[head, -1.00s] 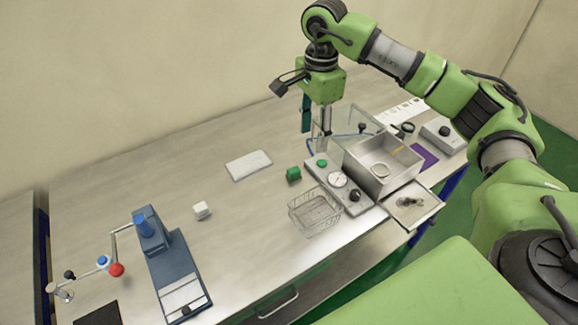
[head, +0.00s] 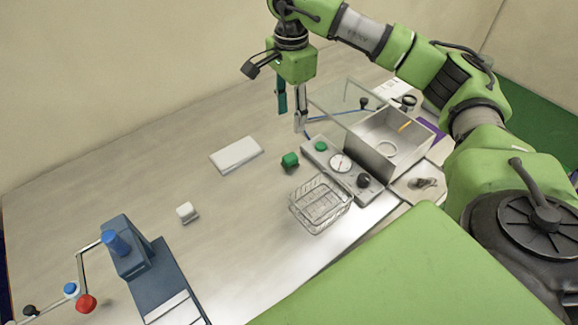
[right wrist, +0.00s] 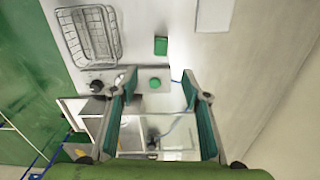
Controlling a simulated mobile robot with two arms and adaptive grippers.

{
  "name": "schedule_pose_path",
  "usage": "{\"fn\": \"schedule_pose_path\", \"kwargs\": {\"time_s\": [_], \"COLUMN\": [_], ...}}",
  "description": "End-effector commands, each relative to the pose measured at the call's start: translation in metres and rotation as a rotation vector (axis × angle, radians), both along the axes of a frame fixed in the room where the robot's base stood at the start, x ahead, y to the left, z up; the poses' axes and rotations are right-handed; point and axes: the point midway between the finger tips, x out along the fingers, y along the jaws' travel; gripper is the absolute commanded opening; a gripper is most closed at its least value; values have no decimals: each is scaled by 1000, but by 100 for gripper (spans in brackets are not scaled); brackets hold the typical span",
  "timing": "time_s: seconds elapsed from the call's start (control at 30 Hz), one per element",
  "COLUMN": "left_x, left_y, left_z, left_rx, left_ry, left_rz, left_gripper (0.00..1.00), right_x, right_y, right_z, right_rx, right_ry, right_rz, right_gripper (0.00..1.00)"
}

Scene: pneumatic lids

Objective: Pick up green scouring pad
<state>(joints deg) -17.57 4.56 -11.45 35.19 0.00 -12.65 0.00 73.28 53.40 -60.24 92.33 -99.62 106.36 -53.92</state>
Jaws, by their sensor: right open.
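The green scouring pad (head: 290,160) is a small green block on the table, left of the grey control panel. It also shows in the right wrist view (right wrist: 160,46), beyond the fingertips. My right gripper (head: 291,112) hangs pointing down above and behind the pad, apart from it. Its two fingers stand wide apart with nothing between them in the right wrist view (right wrist: 159,80). My left gripper is not in view.
The control panel (head: 353,169) has a green button (head: 320,146), a gauge and a black knob. A wire basket (head: 320,204) stands in front of the pad. A metal box (head: 377,138) with a raised clear lid is to the right. A white flat pad (head: 236,155) lies left.

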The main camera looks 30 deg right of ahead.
Motion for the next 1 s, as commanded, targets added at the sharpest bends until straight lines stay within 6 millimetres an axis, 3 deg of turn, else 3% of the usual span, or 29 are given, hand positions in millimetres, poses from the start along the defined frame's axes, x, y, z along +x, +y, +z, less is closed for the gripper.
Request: {"fn": "schedule_pose_path", "kwargs": {"time_s": [0.1, 0.2, 0.33, 0.7, 0.87, 1.0], "left_x": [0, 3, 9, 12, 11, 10], "left_y": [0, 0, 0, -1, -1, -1], "left_z": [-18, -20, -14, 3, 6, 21], "left_rx": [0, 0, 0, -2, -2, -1], "left_ry": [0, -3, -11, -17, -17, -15], "left_rz": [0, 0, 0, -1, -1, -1], "left_gripper": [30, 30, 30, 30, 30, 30], "right_x": [0, 0, -1, -1, 0, -2], "right_y": [0, 0, 0, 1, 2, 6], "right_z": [-18, -22, -33, -98, -107, -122], "right_rx": [0, 0, -1, 0, 0, 0], "right_ry": [0, 0, 4, 3, 1, 6], "right_rz": [0, 0, 0, 0, 0, 1], "right_gripper": [43, 43, 43, 43, 43, 43]}}
